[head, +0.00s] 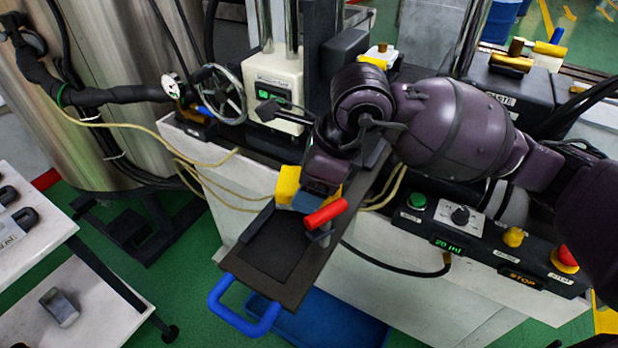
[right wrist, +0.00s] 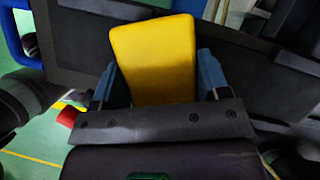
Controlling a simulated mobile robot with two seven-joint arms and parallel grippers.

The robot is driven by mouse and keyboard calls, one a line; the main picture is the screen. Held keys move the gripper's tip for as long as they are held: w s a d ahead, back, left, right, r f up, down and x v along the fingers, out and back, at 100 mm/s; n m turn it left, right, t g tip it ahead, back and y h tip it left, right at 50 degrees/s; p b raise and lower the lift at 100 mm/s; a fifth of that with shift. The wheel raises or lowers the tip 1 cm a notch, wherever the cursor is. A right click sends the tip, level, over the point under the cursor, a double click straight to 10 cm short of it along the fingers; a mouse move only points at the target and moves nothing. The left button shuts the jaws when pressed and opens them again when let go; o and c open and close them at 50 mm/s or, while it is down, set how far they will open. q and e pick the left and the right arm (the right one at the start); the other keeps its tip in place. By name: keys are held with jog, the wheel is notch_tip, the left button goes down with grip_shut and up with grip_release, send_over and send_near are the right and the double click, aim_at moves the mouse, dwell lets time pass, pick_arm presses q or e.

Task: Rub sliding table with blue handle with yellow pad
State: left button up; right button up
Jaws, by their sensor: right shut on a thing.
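The sliding table (head: 295,272) is a long dark plate sticking out toward the front, with a darker recessed surface and a blue handle (head: 243,312) at its front end. My right gripper (head: 306,198) is over the middle of the table, pointing down. It is shut on the yellow pad (head: 288,184). In the right wrist view the yellow pad (right wrist: 155,60) sits between two blue fingers, above the dark sliding table (right wrist: 75,45). The blue handle (right wrist: 12,35) shows at that view's upper left. I cannot tell whether the pad touches the table. My left gripper is not in view.
A red cylindrical handle (head: 326,213) stands close beside the right gripper. A control panel (head: 450,235) with buttons and a knob is to the right. A handwheel (head: 222,95) is at the left, and a blue bin (head: 335,322) is below. The table's front part is clear.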

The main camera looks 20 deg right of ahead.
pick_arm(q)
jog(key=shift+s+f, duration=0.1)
pick_arm(e)
jog(key=shift+f, duration=0.15)
jog(key=shift+w+d, duration=1.25)
jog(key=shift+w, duration=0.05)
jog(key=shift+w+d+f+b, duration=0.15)
jog(key=shift+w+d+b, duration=0.45)
jog(key=shift+w+d, duration=0.6)
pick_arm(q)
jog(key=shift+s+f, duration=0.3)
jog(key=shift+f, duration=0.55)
pick_arm(e)
jog(key=shift+s, duration=0.1)
jog(key=shift+s+a+p, duration=0.45)
jog(key=shift+s+a, duration=0.55)
jog(key=shift+a, duration=0.05)
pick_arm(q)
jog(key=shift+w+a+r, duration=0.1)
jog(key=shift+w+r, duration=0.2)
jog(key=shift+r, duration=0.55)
pick_arm(e)
jog(key=shift+s+a+f, duration=0.2)
jog(key=shift+s+a, duration=0.05)
jog(key=shift+s, duration=0.05)
